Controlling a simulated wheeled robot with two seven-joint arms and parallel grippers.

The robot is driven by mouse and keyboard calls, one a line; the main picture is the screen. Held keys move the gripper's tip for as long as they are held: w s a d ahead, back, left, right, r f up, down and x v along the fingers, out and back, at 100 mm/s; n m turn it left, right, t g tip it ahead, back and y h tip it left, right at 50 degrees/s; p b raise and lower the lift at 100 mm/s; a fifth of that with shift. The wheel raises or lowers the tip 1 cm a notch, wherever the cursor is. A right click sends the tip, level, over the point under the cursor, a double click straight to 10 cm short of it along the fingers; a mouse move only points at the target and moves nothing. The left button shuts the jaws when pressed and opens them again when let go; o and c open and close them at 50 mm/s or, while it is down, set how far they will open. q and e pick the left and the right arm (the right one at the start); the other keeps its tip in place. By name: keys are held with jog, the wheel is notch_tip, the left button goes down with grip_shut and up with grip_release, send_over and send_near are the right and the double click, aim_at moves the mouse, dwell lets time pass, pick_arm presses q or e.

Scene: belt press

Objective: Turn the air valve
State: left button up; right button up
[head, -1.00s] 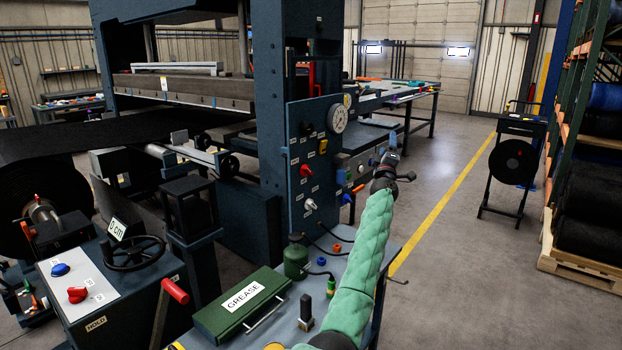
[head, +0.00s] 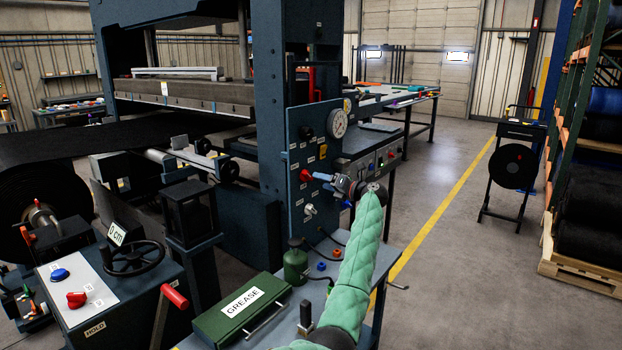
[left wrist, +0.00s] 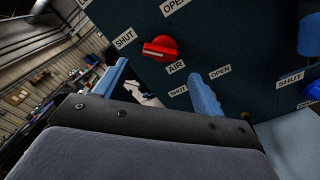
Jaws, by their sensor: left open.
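The air valve is a red knob (head: 305,175) on the blue-grey control panel (head: 296,135). In the left wrist view the red knob (left wrist: 160,48) sits above an AIR label, with SHUT to its upper left and an OPEN label above. Its bar lies roughly sideways in that picture. My left gripper (head: 322,178) is just right of the knob in the head view, pointing at the panel. In the left wrist view my left gripper (left wrist: 160,72) has its blue fingers apart and empty, the knob beyond the tips. Contact is not visible. My right gripper is not seen.
A silver knob (head: 309,209) is below the red one; a gauge (head: 337,123) is above right. A blue knob (left wrist: 313,90) is at the wrist view's right. The cart below holds a GREASE box (head: 240,306) and green can (head: 296,266).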

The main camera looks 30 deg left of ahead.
aim_at(310, 178)
pick_arm(q)
jog(key=a+p, duration=0.1)
jog(key=a, duration=0.3)
jog(key=shift+w+a+r, duration=0.15)
jog(key=shift+w+a+p, duration=0.1)
jog(key=shift+a+p, duration=0.3)
jog(key=shift+a, duration=0.65)
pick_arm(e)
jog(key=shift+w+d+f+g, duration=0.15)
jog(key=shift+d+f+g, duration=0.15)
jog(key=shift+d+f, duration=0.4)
pick_arm(q)
jog(key=shift+c, duration=0.4)
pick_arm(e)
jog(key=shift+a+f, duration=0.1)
pick_arm(q)
jog(key=c, duration=0.8)
jog(key=shift+c, duration=0.2)
